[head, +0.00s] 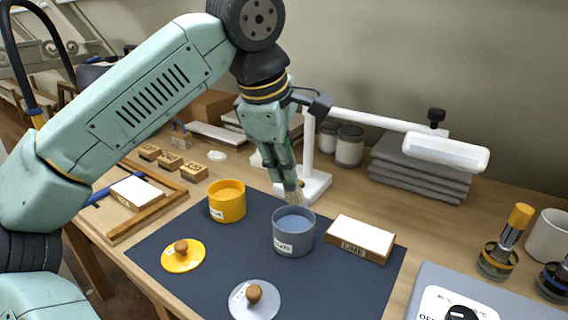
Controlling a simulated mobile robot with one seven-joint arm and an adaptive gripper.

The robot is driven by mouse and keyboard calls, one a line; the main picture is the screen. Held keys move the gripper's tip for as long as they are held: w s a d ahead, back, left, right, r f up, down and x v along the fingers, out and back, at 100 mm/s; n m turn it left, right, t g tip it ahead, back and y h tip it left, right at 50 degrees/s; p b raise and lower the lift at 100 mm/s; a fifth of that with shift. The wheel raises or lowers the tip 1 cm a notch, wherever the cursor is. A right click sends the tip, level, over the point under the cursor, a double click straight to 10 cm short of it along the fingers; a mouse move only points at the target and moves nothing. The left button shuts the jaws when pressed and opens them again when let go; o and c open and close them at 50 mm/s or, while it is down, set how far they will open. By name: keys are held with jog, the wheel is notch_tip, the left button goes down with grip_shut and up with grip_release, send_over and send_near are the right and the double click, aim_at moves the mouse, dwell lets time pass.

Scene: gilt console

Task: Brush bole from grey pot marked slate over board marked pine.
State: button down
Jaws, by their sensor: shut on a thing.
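My gripper (287,172) points down and is shut on a brush (293,197) with pale bristles. The brush tip is at the far rim of the grey pot (293,242); I cannot tell whether it is over the opening or just behind it. The grey pot is open, its label seems to read slate, and blue-grey bole (294,223) shows inside.
A yellow pot (227,206) stands left of the grey one. A yellow lid (183,256) and grey lid (254,301) lie in front. A white lamp (445,153) reaches over the back right. Another white-topped board (137,191) lies in a wooden frame at left.

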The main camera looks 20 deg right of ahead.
jog(key=shift+f+b, duration=2.15)
jog(key=shift+f, duration=0.6)
jog(key=shift+f+b, duration=0.3)
jog(key=shift+f, duration=0.3)
notch_tip(320, 180, up, 7)
jog(key=p, duration=0.6)
jog(key=shift+r, duration=0.1)
dwell(1.3)
